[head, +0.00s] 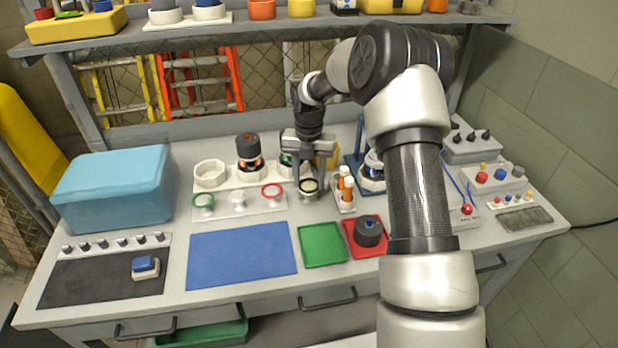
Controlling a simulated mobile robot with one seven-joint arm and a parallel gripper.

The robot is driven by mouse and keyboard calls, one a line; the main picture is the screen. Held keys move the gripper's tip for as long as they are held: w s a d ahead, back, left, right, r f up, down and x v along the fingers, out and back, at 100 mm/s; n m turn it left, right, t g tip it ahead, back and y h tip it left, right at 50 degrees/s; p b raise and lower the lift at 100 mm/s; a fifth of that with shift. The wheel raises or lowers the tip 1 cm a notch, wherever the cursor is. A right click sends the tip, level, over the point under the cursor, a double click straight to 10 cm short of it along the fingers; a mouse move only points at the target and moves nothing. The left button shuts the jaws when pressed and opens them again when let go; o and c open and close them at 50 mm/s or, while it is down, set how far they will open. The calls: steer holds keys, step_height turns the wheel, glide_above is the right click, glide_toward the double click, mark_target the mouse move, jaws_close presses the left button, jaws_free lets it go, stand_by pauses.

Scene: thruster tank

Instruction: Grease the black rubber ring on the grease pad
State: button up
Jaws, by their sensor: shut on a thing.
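My gripper (310,183) points down at the back middle of the bench, to the right of a row of ring stands. It is shut on a small round thing with a dark rim, which I take to be the black rubber ring (309,194). A cream round pad (309,185), probably the grease pad, shows between the fingers at the same spot. The fingers hide part of both. I cannot tell whether the ring touches the pad or is just above it.
A green ring (204,198) and a red ring (272,190) sit on stands to the left. Orange-capped tubes (347,187) stand close on the right. A blue mat (243,262), a green tray (322,244) and a red tray (362,250) lie in front. A light-blue box (115,188) stands left.

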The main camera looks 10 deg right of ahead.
steer(key=m, duration=0.4)
steer(key=shift+m, duration=0.3)
steer(key=m, duration=0.4)
steer(key=shift+m, duration=0.3)
steer(key=n+p, duration=0.1)
steer(key=n, duration=0.3)
steer(key=n+p, duration=0.1)
steer(key=n, duration=0.2)
steer(key=shift+p, duration=0.35)
steer(key=shift+f+n, duration=0.1)
steer(key=shift+n, duration=1)
steer(key=m, duration=0.4)
steer(key=shift+m, duration=0.3)
